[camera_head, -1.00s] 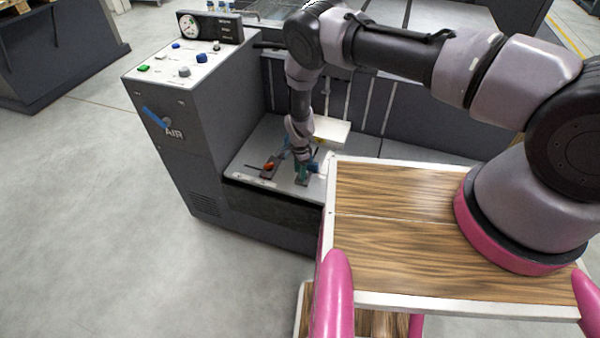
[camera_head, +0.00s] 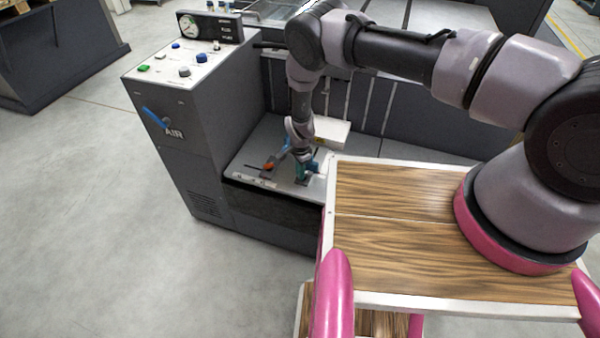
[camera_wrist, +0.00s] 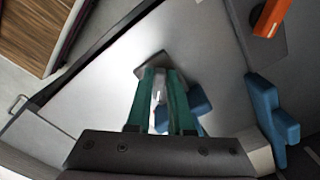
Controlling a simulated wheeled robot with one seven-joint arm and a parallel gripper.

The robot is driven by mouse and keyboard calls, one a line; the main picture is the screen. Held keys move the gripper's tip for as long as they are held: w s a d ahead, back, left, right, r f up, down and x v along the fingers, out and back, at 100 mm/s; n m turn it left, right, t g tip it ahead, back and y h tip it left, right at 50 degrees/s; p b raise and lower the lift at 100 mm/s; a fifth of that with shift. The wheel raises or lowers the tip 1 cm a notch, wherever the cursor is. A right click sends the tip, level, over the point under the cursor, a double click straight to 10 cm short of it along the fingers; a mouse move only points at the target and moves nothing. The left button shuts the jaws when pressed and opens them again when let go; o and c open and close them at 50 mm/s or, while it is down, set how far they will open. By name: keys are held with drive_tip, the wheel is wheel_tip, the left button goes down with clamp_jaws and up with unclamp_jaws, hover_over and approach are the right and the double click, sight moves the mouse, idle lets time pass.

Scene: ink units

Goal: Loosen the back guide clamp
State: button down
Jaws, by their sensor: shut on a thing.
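My gripper (camera_wrist: 160,78), with teal fingers, points down onto the grey deck of the machine. Its fingers are shut on a slim light-grey part, apparently the back guide clamp's handle (camera_wrist: 159,88), mostly hidden between them. A dark grey plate lies just beyond the fingertips. A blue block (camera_wrist: 199,103) sits just right of the fingers. Another clamp with an orange handle (camera_wrist: 270,17) and a blue block (camera_wrist: 272,110) is farther right; its orange handle also shows in the head view (camera_head: 269,166), left of my gripper (camera_head: 302,172).
The control cabinet (camera_head: 185,115) with gauge, buttons and a blue AIR lever (camera_head: 155,116) stands left of the deck. A white box (camera_head: 330,131) is behind my gripper. My wooden-topped base is close at the right.

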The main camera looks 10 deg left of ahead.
drive_tip(key=n, duration=0.5)
drive_tip(key=shift+s+d, duration=0.15)
drive_tip(key=shift+d, duration=0.1)
drive_tip(key=n, duration=0.3)
drive_tip(key=shift+s+d+n, duration=0.1)
drive_tip(key=shift+d+n, duration=0.05)
drive_tip(key=shift+n, duration=0.25)
drive_tip(key=n, duration=0.4)
drive_tip(key=shift+d, duration=0.3)
drive_tip(key=shift+d+n, duration=0.15)
drive_tip(key=shift+n, duration=1.95)
drive_tip(key=c, duration=0.8)
unclamp_jaws()
drive_tip(key=shift+r, duration=0.1)
